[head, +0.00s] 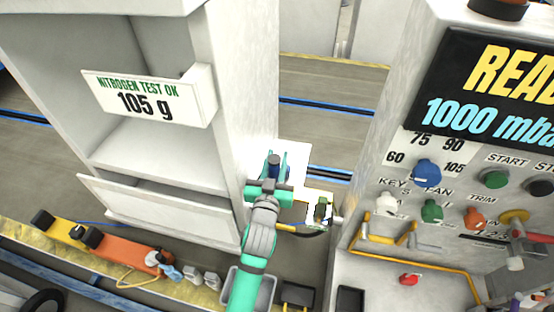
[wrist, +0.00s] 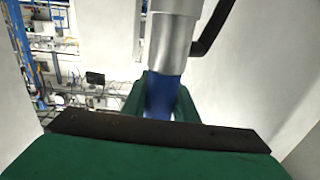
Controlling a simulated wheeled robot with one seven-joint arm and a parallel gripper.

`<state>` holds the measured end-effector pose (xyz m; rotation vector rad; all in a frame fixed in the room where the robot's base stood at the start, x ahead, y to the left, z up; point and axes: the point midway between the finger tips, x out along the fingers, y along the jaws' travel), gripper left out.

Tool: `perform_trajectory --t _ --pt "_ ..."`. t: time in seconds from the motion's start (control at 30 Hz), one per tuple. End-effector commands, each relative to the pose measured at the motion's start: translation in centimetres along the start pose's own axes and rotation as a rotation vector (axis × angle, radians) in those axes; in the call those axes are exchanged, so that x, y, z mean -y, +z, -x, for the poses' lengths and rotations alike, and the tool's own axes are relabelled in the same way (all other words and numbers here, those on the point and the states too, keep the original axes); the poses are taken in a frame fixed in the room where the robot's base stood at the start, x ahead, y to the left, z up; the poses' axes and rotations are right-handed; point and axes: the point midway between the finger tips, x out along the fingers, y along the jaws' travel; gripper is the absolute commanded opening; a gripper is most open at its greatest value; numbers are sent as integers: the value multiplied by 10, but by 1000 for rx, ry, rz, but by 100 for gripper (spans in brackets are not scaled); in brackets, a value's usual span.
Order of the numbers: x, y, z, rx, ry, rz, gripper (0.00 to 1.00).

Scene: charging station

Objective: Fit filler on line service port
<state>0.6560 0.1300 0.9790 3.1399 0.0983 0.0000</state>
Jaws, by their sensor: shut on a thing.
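My gripper (head: 273,167) is in the middle of the head view, beside the right wall of the white cabinet. In the wrist view its green fingers (wrist: 162,100) are shut on the blue sleeve of the filler (wrist: 163,94). Above the sleeve is a silver cylinder, with a black hose beside it. In the head view only a dark blue part of the filler (head: 274,158) shows between the fingers. I cannot tell whether its far end touches anything. I cannot make out the line service port for sure; a small green fitting (head: 321,210) sits on a white block right of my gripper.
The white cabinet (head: 225,90) stands close on the left, with a "105 g" sign (head: 150,98). The control panel (head: 450,170), with coloured knobs and a "1000 mbar" display, stands on the right. A grey bin (head: 262,290) and a yellow rail (head: 205,292) lie below.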

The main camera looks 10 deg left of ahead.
Motion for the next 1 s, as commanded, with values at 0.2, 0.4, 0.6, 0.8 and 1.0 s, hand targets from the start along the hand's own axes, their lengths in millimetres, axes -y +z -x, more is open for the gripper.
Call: perform_trajectory --t 0.2,0.4,0.6,0.8,1.0 --pt "0 -1 0 -1 -1 -1 0" --pt "0 0 0 -1 0 -1 0" --pt "1 5 0 -1 -2 0 0" --pt "3 9 0 0 -5 0 0" --pt "0 13 0 -1 -1 0 0"
